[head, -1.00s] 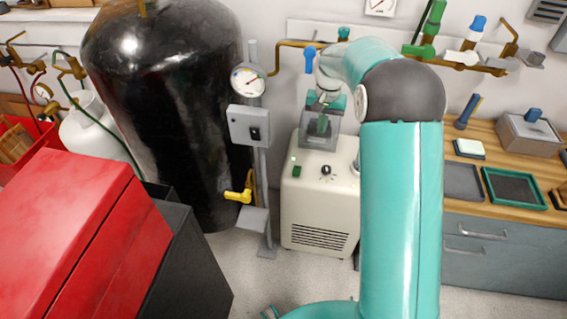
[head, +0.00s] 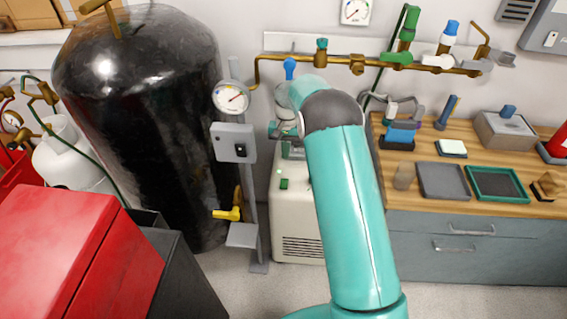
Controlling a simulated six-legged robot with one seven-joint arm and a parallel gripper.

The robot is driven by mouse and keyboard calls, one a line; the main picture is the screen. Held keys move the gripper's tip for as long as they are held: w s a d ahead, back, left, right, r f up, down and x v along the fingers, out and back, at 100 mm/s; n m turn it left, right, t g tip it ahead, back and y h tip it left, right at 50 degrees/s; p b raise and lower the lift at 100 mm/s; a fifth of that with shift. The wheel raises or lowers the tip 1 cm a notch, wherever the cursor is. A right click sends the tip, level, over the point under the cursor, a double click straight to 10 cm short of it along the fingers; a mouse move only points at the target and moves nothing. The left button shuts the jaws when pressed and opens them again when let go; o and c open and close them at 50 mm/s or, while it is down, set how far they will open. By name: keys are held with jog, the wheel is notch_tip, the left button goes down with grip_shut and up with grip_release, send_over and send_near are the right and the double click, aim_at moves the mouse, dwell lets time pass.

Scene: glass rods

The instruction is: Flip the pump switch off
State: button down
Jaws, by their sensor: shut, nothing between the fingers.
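A grey switch box (head: 234,142) with a small black switch (head: 240,149) is fixed to a grey post beside the black tank. A cream cabinet (head: 297,215) stands right of the post, with a small green switch (head: 284,184) on its top. I cannot tell for certain which is the pump switch, and the positions of both are too small to read. My gripper (head: 289,151) is shut and empty, above the back of the cream cabinet and right of the switch box, apart from the box. My own arm hides part of the gripper and the cabinet's right side.
A round gauge (head: 231,97) and a yellow-handled valve (head: 228,214) sit on or near the post. The large black tank (head: 150,130) stands left. Brass pipework (head: 358,63) runs along the wall above. A wooden bench (head: 425,175) with trays lies right.

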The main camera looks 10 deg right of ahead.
aim_at(285, 183)
jog(key=f, duration=0.4)
jog(key=s+f, duration=0.1)
jog(key=f, duration=0.3)
jog(key=s+f, duration=0.1)
jog(key=f, duration=0.3)
jog(key=shift+a+f, duration=0.3)
jog(key=shift+a, duration=0.1)
jog(key=shift+f, duration=0.1)
jog(key=shift+s+a+f, duration=0.1)
jog(key=shift+s+f, duration=0.05)
jog(key=shift+f, duration=0.15)
jog(key=shift+w+d, duration=0.25)
jog(key=shift+w, duration=0.45)
jog(key=shift+w+r, duration=0.1)
jog(key=shift+d, duration=0.1)
